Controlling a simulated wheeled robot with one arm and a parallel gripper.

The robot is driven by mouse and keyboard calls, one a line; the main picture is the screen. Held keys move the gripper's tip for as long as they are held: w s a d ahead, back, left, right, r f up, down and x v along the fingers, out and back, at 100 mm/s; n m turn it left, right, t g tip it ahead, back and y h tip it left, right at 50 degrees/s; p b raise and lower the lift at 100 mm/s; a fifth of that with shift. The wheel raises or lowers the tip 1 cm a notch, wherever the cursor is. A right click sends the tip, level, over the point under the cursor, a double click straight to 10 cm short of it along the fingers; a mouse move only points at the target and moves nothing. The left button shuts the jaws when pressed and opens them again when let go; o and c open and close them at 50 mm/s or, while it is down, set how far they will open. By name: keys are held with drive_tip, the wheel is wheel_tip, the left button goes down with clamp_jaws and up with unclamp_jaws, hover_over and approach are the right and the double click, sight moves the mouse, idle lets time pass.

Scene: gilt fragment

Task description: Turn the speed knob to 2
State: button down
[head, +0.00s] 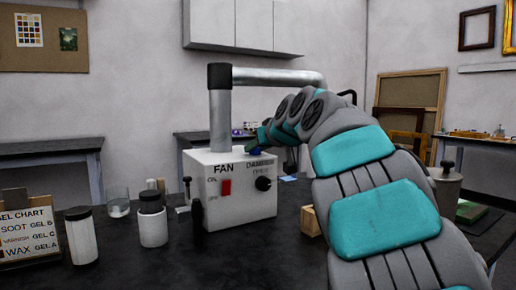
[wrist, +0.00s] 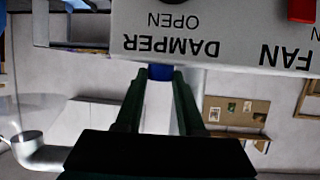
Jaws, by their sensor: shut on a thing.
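A light grey control box (head: 236,205) stands on the dark bench, with FAN and DAMPER labels on its front. My gripper (head: 258,146) reaches its top from the right. In the wrist view, which looks upside down, my gripper's dark green fingers (wrist: 160,82) are shut on a small blue knob (wrist: 159,73) at the box's top edge. The blue knob also shows in the head view (head: 257,152), partly hidden by the fingers. No SPEED label, numbers or pointer can be read on it.
The box front has a red switch (head: 226,187) and a black damper knob (head: 263,184). White jars (head: 152,226), a glass (head: 118,203) and a chart sign (head: 28,232) stand left. A wooden block (head: 310,221) lies right.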

drive_tip(key=m+h, duration=0.2)
drive_tip(key=m+t+h, duration=0.1)
drive_tip(key=m+h, duration=0.1)
drive_tip(key=shift+a+h, duration=0.2)
drive_tip(key=shift+h, duration=0.1)
drive_tip(key=shift+a+m+t+h, duration=0.15)
drive_tip(key=shift+m+t+h, duration=0.15)
drive_tip(key=shift+m+h, duration=0.75)
drive_tip(key=shift+a+f+m+h, duration=0.1)
drive_tip(key=shift+a+m+h, duration=0.05)
drive_tip(key=shift+m+h, duration=0.85)
drive_tip(key=c, duration=0.5)
unclamp_jaws()
drive_tip(key=shift+s, duration=0.1)
drive_tip(key=b+v, duration=0.1)
drive_tip(key=v, duration=0.6)
drive_tip(key=shift+s+a+r, duration=0.15)
drive_tip(key=shift+s+r, duration=0.15)
